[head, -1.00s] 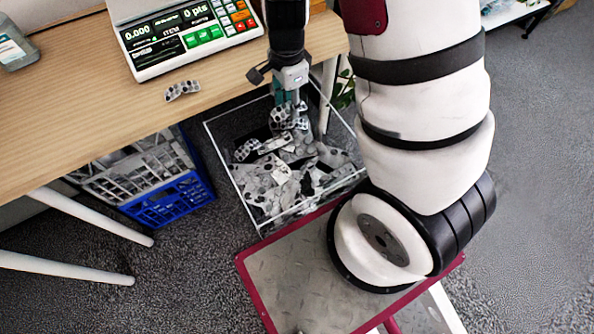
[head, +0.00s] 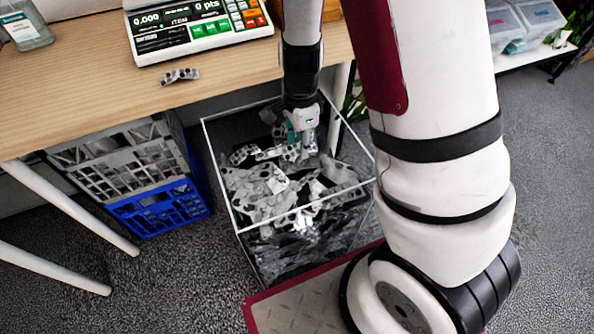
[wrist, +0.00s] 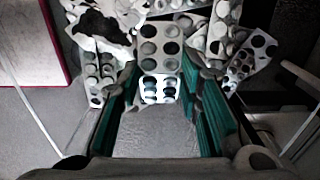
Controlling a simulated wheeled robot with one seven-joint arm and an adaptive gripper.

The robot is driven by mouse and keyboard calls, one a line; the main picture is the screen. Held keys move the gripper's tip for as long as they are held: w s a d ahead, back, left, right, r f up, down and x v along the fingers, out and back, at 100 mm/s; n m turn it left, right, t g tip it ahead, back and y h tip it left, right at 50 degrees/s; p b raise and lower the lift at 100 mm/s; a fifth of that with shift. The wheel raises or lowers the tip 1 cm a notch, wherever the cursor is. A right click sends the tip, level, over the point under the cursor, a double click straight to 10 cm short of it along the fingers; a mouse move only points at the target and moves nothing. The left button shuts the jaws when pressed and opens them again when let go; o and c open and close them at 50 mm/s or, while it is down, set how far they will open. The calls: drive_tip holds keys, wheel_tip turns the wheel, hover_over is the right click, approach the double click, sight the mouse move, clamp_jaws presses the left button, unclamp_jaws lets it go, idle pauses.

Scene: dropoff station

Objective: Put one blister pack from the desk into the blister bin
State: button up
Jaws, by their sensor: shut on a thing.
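A silver-grey blister pack lies between the teal fingertips of my gripper (wrist: 158,95); this held blister pack (wrist: 158,89) shows round pockets in the wrist view. In the head view, my gripper (head: 301,142) points down inside the opening of the clear-walled blister bin (head: 220,180), near its back. My gripper is shut on the pack, just above or touching the pile; I cannot tell which. Several loose blister packs (head: 262,190) fill the bin. Another blister pack (head: 180,76) lies on the wooden desk (head: 100,95).
A scale (head: 190,30) with a lit display and a clear bottle (head: 25,28) stand on the desk. Grey and blue crates (head: 160,205) sit under the desk, left of the bin. A white desk leg (head: 340,105) stands close behind the bin. Open carpet lies at the right.

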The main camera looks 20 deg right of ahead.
sight(299, 170)
wheel_tip(299, 170, down, 8)
drive_tip(key=b, duration=0.4)
drive_tip(key=shift+f, duration=0.15)
drive_tip(key=shift+o, duration=1.1)
drive_tip(key=shift+f, duration=0.1)
drive_tip(key=o, duration=0.4)
